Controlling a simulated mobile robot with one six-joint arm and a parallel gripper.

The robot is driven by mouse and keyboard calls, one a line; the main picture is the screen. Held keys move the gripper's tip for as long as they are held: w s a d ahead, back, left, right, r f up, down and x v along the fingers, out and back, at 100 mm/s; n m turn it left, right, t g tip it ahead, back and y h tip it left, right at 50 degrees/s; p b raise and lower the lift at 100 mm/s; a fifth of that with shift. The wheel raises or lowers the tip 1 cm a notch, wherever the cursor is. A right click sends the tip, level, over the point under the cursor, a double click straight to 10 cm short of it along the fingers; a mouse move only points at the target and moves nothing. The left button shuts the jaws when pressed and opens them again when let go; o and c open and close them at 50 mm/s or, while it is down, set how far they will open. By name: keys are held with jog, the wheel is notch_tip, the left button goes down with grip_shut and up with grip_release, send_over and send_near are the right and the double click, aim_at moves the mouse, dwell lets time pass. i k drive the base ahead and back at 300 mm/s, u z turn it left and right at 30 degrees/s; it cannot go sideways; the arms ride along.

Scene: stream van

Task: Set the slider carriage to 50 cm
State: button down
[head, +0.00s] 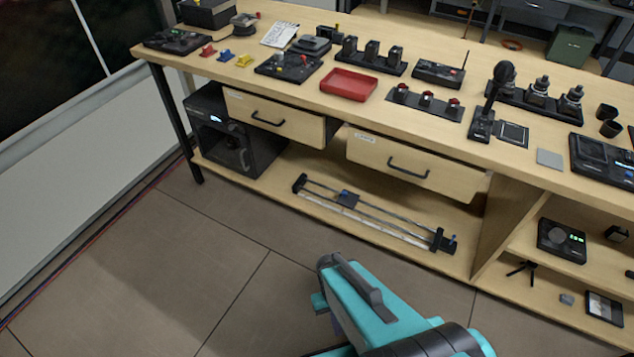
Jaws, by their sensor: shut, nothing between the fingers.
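The slider (395,221) lies on the lower shelf under the bench, its two dark rails running from left down to the right. Its carriage (348,198), a small dark block with blue on it, sits about a third of the way along from the left end. A pale scale strip (365,222) runs along the slider's front side; its marks are too small to read. A dark end block with a blue part (447,241) is at the right end. My teal and grey arm shows at the bottom, apart from the slider. My gripper is not in view.
Two drawers (270,118) (415,171) above the slider stand partly pulled out. A black box-shaped device (228,132) is left of it on the lower shelf (270,187). An upright wood panel (508,222) stands to the right. The floor (215,255) in front is clear.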

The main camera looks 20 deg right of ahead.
aim_at(347, 199)
jog(key=u, duration=0.8)
jog(key=i, duration=0.95)
jog(key=u, duration=0.6)
